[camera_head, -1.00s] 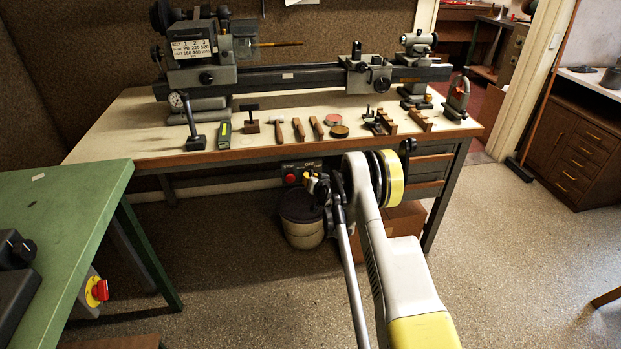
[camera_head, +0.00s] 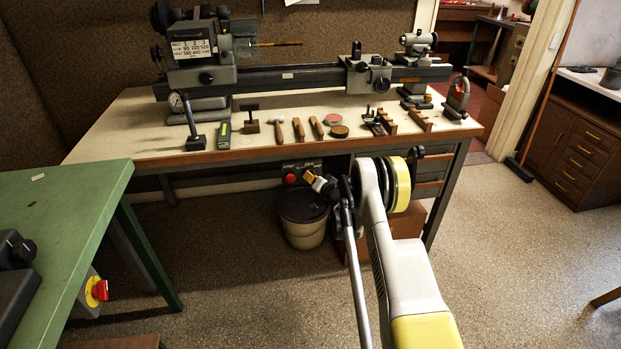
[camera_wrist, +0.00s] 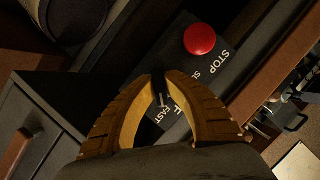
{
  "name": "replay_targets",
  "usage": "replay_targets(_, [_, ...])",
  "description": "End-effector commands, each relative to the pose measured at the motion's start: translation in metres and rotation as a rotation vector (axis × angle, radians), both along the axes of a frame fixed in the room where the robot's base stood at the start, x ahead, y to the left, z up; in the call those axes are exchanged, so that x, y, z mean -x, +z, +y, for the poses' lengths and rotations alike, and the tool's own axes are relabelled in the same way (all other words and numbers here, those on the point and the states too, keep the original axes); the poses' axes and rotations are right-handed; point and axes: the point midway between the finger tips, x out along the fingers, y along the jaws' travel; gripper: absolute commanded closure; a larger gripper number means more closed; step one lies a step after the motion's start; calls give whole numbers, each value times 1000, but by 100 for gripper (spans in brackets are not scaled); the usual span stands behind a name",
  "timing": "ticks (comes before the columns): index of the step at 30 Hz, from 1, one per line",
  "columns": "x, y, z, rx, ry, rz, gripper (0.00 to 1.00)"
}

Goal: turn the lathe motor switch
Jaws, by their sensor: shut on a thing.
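The switch panel (camera_head: 302,167) hangs under the front edge of the lathe bench and also shows in the wrist view (camera_wrist: 206,70). It has a red stop button (camera_wrist: 199,39) and printed words including STOP and FAST. The dark switch knob (camera_wrist: 160,95) sits between my fingertips, mostly hidden by them. My gripper (camera_wrist: 160,88), with its two yellow-brown fingers, is shut on the knob. In the head view my gripper (camera_head: 314,180) is at the panel, just right of the red button. The lathe (camera_head: 290,76) stands on the bench above.
The bench top (camera_head: 140,125) holds hammers, a gauge and other small tools. A bucket (camera_head: 303,217) stands on the floor below the panel. A green table (camera_head: 80,205) is at the left. The floor to the right is open.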

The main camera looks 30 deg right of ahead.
Motion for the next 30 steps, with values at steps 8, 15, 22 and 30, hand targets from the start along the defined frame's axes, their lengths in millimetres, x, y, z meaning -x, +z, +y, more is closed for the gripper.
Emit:
replay_targets(8, [0, 0, 0, 1, 0, 0, 66])
replay_targets(15, [0, 0, 0, 1, 0, 0, 66])
replay_targets(22, [19, 6, 0, 2, 0, 1, 66])
replay_targets(30, [77, 24, 1, 0, -1, 0, 66])
